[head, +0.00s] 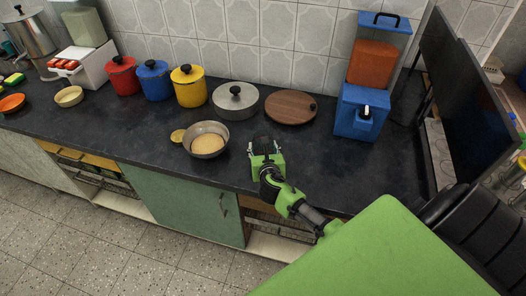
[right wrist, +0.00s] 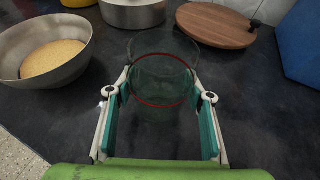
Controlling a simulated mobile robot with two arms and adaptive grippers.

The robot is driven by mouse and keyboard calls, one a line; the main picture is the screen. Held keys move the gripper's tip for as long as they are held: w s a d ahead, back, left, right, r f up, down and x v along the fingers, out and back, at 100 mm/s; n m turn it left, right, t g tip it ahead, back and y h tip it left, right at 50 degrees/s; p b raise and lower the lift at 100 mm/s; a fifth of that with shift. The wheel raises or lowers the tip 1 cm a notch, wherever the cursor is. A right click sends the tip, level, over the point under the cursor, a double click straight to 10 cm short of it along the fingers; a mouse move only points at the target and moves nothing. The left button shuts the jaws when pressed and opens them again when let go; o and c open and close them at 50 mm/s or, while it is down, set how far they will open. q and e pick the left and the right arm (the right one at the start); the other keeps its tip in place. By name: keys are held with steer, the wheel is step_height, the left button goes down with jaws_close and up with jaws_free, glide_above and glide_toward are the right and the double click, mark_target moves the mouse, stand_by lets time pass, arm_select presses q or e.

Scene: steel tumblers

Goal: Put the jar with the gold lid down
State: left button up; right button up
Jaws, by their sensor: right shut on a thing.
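My right gripper (head: 265,148) is over the front of the dark counter, right of the metal bowl. In the right wrist view, my right gripper (right wrist: 161,98) is shut on a clear glass jar (right wrist: 163,72) with a red ring around it. The jar is between the fingers, and I see no lid on it. I cannot tell whether its bottom touches the counter. My left gripper is not in view.
The metal bowl (head: 207,139) holds something tan. Behind stand a grey pot (head: 236,101), a round wooden board (head: 291,108) and red, blue and yellow canisters. A blue dispenser (head: 362,112) stands at right. The counter (head: 325,160) between gripper and dispenser is clear.

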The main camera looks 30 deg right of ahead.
steer(key=shift+f, duration=0.75)
steer(key=shift+f, duration=0.2)
steer(key=o, duration=1.4)
steer(key=shift+o, duration=0.2)
steer(key=shift+r, duration=0.25)
steer(key=shift+s+a, duration=0.2)
steer(key=shift+s, duration=0.1)
steer(key=v, duration=1.1)
steer(key=shift+s+a, duration=0.1)
steer(key=shift+s, duration=0.05)
